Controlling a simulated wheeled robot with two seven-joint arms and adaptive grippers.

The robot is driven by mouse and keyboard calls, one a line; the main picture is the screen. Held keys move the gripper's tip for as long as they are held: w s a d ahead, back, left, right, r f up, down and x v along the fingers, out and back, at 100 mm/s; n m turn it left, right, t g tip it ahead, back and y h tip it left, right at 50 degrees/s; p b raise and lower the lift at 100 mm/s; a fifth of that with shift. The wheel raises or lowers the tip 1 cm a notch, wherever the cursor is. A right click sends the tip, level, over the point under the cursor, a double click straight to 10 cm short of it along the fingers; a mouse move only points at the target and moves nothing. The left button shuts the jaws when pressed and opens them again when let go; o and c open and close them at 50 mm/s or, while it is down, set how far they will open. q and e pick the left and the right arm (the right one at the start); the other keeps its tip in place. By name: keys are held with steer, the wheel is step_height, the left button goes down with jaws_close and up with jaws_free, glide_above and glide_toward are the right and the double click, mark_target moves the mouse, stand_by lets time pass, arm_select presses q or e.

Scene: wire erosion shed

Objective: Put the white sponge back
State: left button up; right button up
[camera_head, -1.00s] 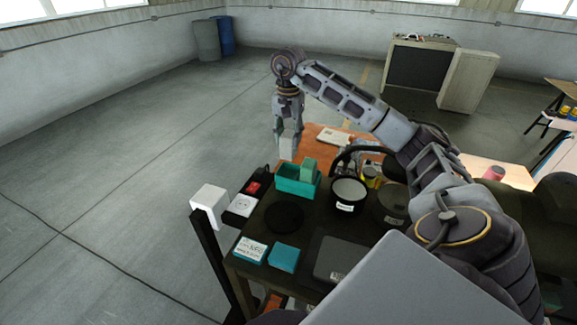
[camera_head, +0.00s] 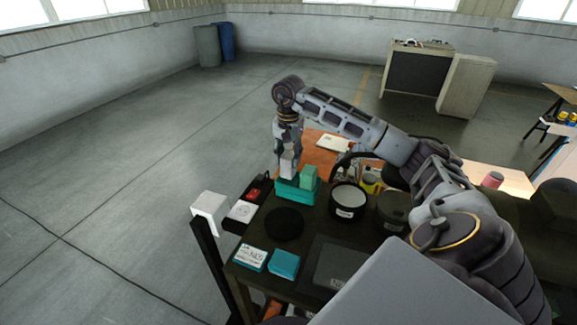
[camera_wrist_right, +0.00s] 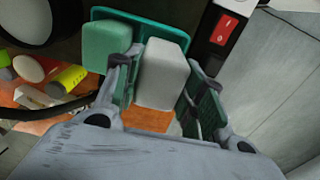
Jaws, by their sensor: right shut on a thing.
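The white sponge (camera_head: 288,164) is a pale upright block between the fingers of my right gripper (camera_head: 287,158), which is shut on it. It also shows in the right wrist view (camera_wrist_right: 162,74), between the two fingers. The teal tray (camera_head: 297,194) lies right below it on the dark table. A green sponge (camera_head: 309,176) stands in the right part of the tray, beside the white one. The white sponge's lower end is at the tray's left part; whether it touches the bottom cannot be told. My left gripper is not in view.
A black round pad (camera_head: 285,223), a teal block (camera_head: 285,264) and a labelled box (camera_head: 251,254) lie nearer. A box with a red switch (camera_head: 257,189) is left of the tray.

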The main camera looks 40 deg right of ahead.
mark_target(288, 165)
steer(key=shift+f+p, duration=0.4)
steer(key=shift+f, duration=1.65)
steer(key=o, duration=0.7)
steer(key=shift+f, duration=0.1)
steer(key=shift+r+b, duration=0.7)
steer(key=shift+r, duration=2.45)
steer(key=shift+r+b, duration=0.35)
steer(key=shift+r, duration=2.65)
